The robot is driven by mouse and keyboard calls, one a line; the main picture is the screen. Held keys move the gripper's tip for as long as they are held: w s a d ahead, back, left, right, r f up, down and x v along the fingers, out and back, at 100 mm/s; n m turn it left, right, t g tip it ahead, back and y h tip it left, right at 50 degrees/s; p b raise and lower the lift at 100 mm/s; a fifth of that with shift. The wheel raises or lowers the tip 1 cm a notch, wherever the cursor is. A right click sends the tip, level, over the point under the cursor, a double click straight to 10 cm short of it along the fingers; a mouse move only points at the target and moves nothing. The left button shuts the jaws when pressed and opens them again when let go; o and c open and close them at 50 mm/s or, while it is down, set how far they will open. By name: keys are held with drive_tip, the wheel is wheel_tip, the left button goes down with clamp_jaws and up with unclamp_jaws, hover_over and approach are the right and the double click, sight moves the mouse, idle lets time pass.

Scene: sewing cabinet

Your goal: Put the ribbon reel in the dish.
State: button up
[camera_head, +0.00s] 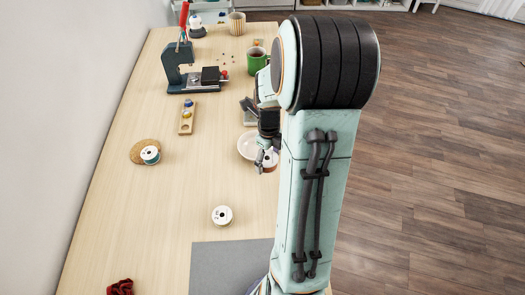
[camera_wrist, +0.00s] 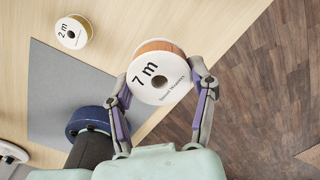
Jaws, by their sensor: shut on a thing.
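My gripper (camera_head: 266,160) is shut on a ribbon reel (camera_wrist: 160,75) with a white face marked "7 m" and orange-brown ribbon. In the wrist view the fingers (camera_wrist: 163,88) grip its rim from both sides. In the head view the reel (camera_head: 271,160) shows only partly behind the fingers. The white dish (camera_head: 243,146) lies on the table, partly hidden by my arm. The reel appears at the dish's near right edge in the head view; its height above the table is hard to tell. The dish is not identifiable in the wrist view.
A grey mat (camera_head: 215,262) lies in front. Behind are a press (camera_head: 177,65), a wooden block (camera_head: 187,118) and a green mug (camera_head: 257,60).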

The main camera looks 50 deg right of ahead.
drive_tip(key=shift+n, duration=0.3)
drive_tip(key=w+d+f, duration=0.1)
drive_tip(key=w, duration=0.1)
drive_tip(key=w+d+f, duration=0.1)
drive_tip(key=w+d, duration=0.1)
drive_tip(key=w, duration=0.1)
drive_tip(key=w+d+f, duration=0.2)
drive_tip(key=w, duration=0.1)
drive_tip(key=shift+d, duration=0.15)
hover_over(257, 150)
drive_tip(key=f, duration=0.5)
drive_tip(key=shift+s+a, duration=0.2)
drive_tip(key=shift+a, duration=0.05)
drive_tip(key=shift+w+d+f, duration=0.15)
drive_tip(key=shift+w+f, duration=0.05)
drive_tip(key=shift+f, duration=0.1)
drive_tip(key=shift+d+f, duration=0.1)
drive_tip(key=shift+f, duration=1.45)
drive_tip(key=shift+f, duration=0.1)
drive_tip(key=o, duration=0.7)
